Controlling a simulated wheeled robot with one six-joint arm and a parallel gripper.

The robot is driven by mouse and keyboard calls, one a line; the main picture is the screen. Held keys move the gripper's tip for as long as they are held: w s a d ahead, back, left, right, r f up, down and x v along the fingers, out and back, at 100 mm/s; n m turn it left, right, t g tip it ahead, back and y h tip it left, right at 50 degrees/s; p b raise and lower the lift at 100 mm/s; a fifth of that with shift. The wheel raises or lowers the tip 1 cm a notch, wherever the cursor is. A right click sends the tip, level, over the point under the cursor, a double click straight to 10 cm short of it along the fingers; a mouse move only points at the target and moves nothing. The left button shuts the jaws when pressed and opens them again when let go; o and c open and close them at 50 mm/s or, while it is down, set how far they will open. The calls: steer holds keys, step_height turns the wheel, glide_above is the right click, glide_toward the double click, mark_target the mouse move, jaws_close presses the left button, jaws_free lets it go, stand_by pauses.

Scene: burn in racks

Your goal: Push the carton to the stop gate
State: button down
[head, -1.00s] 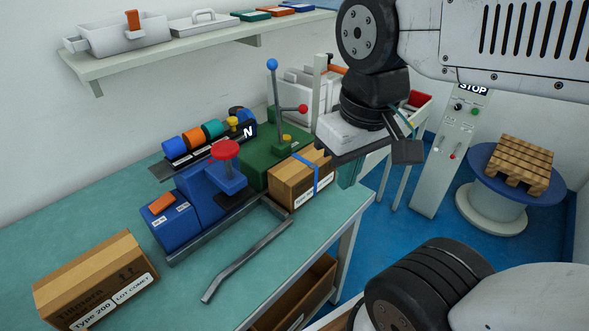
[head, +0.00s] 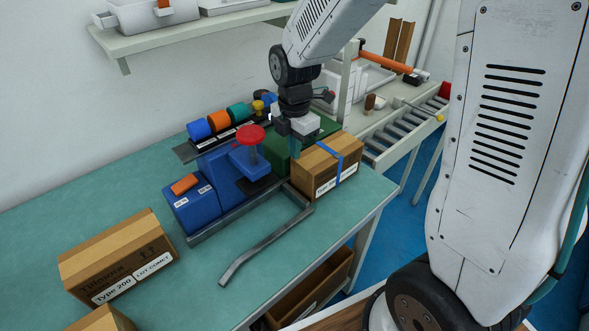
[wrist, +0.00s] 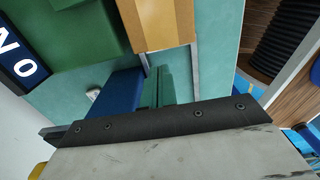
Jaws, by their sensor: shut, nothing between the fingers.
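A brown carton with a blue strap and a white label (head: 312,168) stands upright near the table's right end, beside the green machine. It also shows as a tan block at the top of the wrist view (wrist: 160,24). My gripper (head: 295,153) is shut and empty, pointing down at the carton's left end; I cannot tell if it touches it. In the wrist view, its closed fingers (wrist: 158,88) are partly hidden by the dark wrist plate. Another carton marked Type 200 (head: 118,262) stands at the table's front left. I cannot clearly pick out the stop gate.
A bent metal rail (head: 262,246) angles across the teal table (head: 100,205). A roller conveyor (head: 405,130) lies beyond the carton. A shelf (head: 200,33) hangs above.

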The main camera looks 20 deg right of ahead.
mark_target(294, 177)
step_height(294, 177, down, 10)
steer(key=shift+r, duration=0.1)
stand_by(0.5)
